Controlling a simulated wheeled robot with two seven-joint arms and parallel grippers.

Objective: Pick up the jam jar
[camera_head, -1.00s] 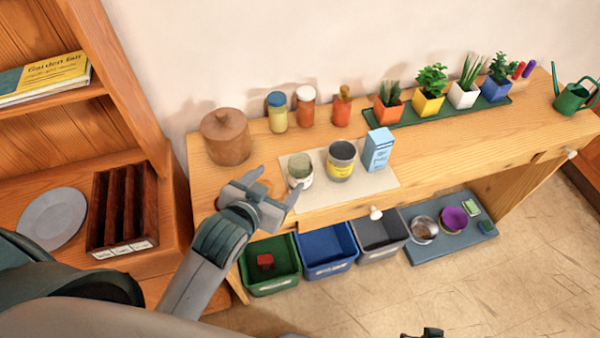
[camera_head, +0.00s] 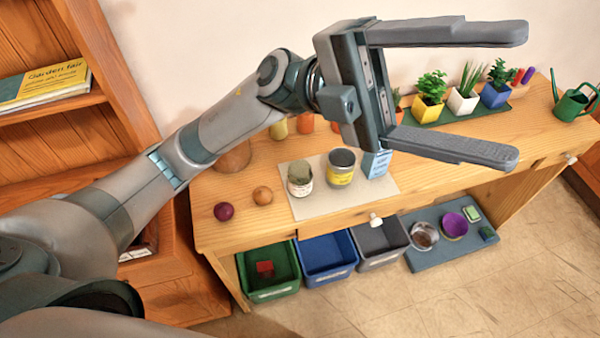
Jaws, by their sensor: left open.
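A small glass jar (camera_head: 300,185) with a pale label and a greenish top, which looks like the jam jar, stands upright on a pale mat (camera_head: 312,207) on the wooden bench. A grey-topped can with a yellow label (camera_head: 340,174) stands just right of it, and a blue box (camera_head: 379,163) stands right of that, partly hidden by my gripper. My left gripper (camera_head: 520,95) is open and empty, raised high over the bench with its fingers pointing right. It is apart from the jar, up and to the right in the picture. My right gripper is not in view.
Potted plants (camera_head: 462,101) and a watering can (camera_head: 574,103) stand at the right. Green (camera_head: 268,294), blue and grey bins sit below the bench front. My left arm hides part of the back row.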

